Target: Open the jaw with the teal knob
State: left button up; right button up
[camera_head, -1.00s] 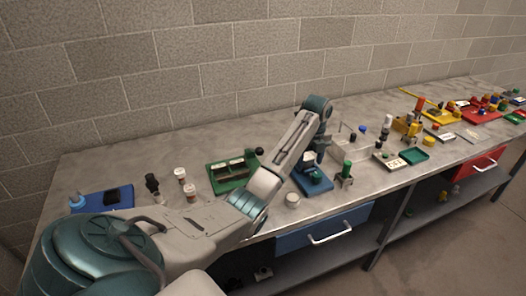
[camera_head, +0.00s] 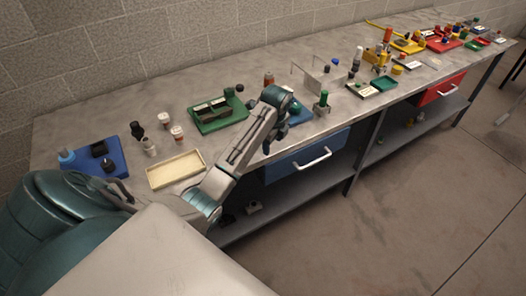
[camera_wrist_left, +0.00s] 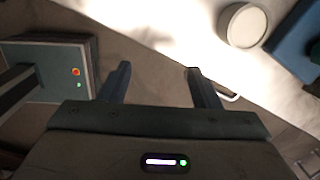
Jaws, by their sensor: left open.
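My left gripper (camera_wrist_left: 158,75) is open and empty in the left wrist view, pointing down near the bench's front edge. A green tray (camera_head: 205,128) farther back holds a dark slotted block, with small dark knobs (camera_head: 228,88) behind. I cannot tell which knob is teal. My right gripper is not in view.
A round white lid (camera_wrist_left: 245,25) lies on the bench beside the blue tray. A blue drawer (camera_head: 292,165) with a handle is below the bench edge. A cream tray (camera_head: 176,170), jars and a blue mat (camera_head: 85,168) are at left.

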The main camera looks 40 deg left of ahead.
pick_arm(q)
jog(key=s+d+f+n, duration=0.4)
jog(key=s+f, duration=0.1)
jog(key=s, duration=0.4)
jog(key=shift+s+f+n+t, duration=0.25)
jog(key=shift+s+n+t, duration=0.05)
jog(key=shift+s+t, duration=0.1)
jog(key=s+f+n+b, duration=0.15)
jog(key=s+f, duration=0.25)
jog(key=f, duration=0.7)
jog(key=s+f+n+b, duration=0.1)
jog(key=s+f+n, duration=0.2)
jog(key=f, duration=0.7)
jog(key=s+f+n+b, duration=0.15)
jog(key=s+f, duration=0.25)
jog(key=f, duration=0.7)
jog(key=s+d+f+n+b, duration=0.1)
jog(key=s+f+n, duration=0.1)
jog(key=s+f, duration=0.5)
jog(key=s+d+f+n+b, duration=0.1)
jog(key=s+f, duration=0.6)
jog(key=s, duration=0.7)
jog(key=s+d+f+n+b, duration=0.1)
jog(key=s+f+n, duration=0.3)
jog(key=s+f, duration=0.3)
jog(key=s, duration=0.4)
jog(key=shift+s+f, duration=0.25)
